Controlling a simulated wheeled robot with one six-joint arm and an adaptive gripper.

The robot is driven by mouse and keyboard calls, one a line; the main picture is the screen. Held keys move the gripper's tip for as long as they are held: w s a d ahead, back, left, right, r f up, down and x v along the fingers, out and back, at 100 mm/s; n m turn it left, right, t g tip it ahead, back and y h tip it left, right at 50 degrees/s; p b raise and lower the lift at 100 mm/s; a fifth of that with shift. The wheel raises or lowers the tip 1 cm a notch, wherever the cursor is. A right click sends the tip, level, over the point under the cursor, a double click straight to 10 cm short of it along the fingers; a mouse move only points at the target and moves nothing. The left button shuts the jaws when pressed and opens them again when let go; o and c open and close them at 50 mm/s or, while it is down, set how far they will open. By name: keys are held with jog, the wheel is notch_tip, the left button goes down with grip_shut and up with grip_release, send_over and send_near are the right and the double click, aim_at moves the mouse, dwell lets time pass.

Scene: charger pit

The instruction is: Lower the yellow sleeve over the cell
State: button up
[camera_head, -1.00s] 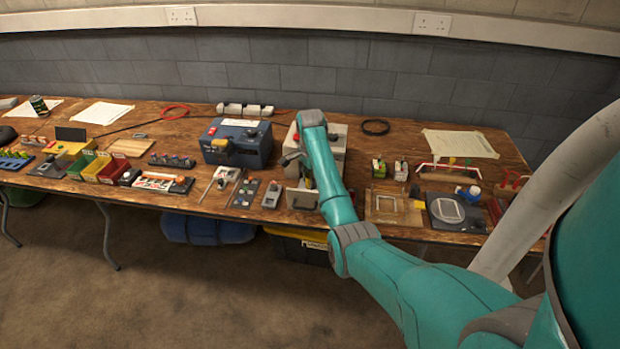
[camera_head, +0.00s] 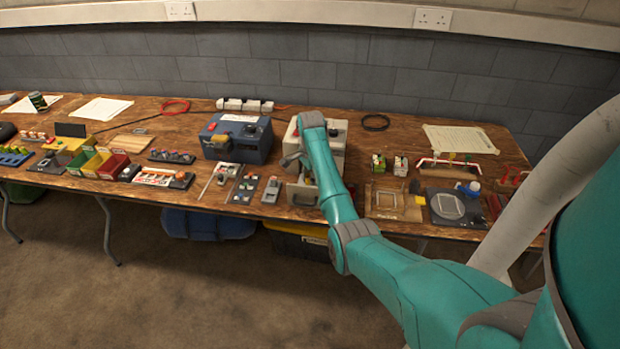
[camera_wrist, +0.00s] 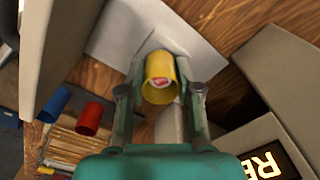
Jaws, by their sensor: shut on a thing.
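The yellow sleeve (camera_wrist: 158,92) is a short open tube in the middle of the wrist view. My gripper (camera_wrist: 160,93) is shut on it, one finger on each side. Through the sleeve's open end a round red-and-white top shows, which looks like the cell (camera_wrist: 161,73). I cannot tell how deep the cell sits in the sleeve or whether they touch. A pale grey plate (camera_wrist: 115,35) lies around and beyond them. In the head view my arm covers most of the gripper at the beige machine.
A blue tube (camera_wrist: 52,104) and a red tube (camera_wrist: 88,117) stand at the left of the wrist view. A grey housing with a lit display (camera_wrist: 262,163) is close on the right, and a pale wall (camera_wrist: 55,45) on the left. A blue machine (camera_head: 237,138) stands left of my arm.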

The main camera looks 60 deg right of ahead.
jog(key=shift+f, duration=0.5)
dwell(0.7)
jog(key=o, duration=0.8)
jog(key=shift+c, duration=0.2)
jog(key=shift+r, duration=0.1)
jog(key=shift+r, duration=3.4)
